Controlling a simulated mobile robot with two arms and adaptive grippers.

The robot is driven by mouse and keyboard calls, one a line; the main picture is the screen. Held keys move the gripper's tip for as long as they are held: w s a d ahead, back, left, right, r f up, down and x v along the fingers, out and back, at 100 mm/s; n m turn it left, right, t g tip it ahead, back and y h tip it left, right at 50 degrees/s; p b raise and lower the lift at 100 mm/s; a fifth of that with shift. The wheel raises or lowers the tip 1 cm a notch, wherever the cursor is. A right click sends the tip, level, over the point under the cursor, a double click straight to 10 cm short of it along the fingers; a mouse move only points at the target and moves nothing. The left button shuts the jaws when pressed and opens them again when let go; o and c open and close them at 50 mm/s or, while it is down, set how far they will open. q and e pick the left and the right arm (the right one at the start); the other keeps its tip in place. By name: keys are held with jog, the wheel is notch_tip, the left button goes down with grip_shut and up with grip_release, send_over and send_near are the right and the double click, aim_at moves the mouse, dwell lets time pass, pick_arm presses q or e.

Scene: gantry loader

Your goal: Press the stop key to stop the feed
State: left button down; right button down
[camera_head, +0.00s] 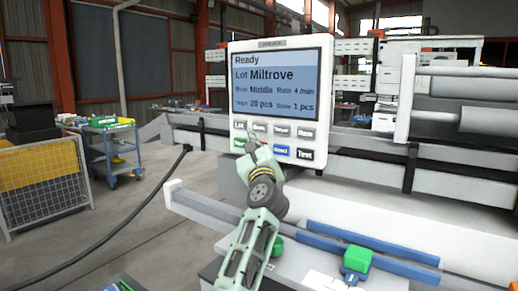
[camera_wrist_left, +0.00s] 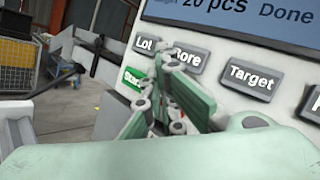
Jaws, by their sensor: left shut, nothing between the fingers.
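The control panel (camera_head: 323,130) stands upright in front of me. Its screen (camera_head: 275,84) reads "Ready", "Lot Miltrove", a rate of 4/min, a target of 20 pcs and 1 pcs done. The top key row is grey, including the Lot key (camera_wrist_left: 145,45) and the Target key (camera_wrist_left: 251,77). Below, the green Start key (camera_wrist_left: 133,79) is partly covered. A blue key (camera_head: 281,149) and a black key (camera_head: 305,155) are farther right. My left gripper (camera_head: 252,142) is shut and empty at the lower keys, hiding the spot right of Start, where no stop key shows. Contact cannot be told.
Grey machine beams (camera_head: 440,172) run behind and right of the panel. Blue rails with a green block (camera_head: 357,259) lie low in front. A black cable (camera_head: 150,195) hangs to the left. A blue cart (camera_head: 112,150) and a yellow mesh crate (camera_head: 42,178) stand at left on open floor.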

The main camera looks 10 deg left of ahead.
pick_arm(q)
jog(key=shift+s+a+p, duration=0.3)
jog(key=shift+s+p, duration=0.4)
jog(key=shift+s, duration=0.05)
jog(key=s+p, duration=0.1)
jog(key=s+a+p, duration=0.1)
jog(key=s+p, duration=0.2)
jog(key=shift+s+a+f, duration=0.1)
jog(key=shift+s+a, duration=0.25)
dwell(0.7)
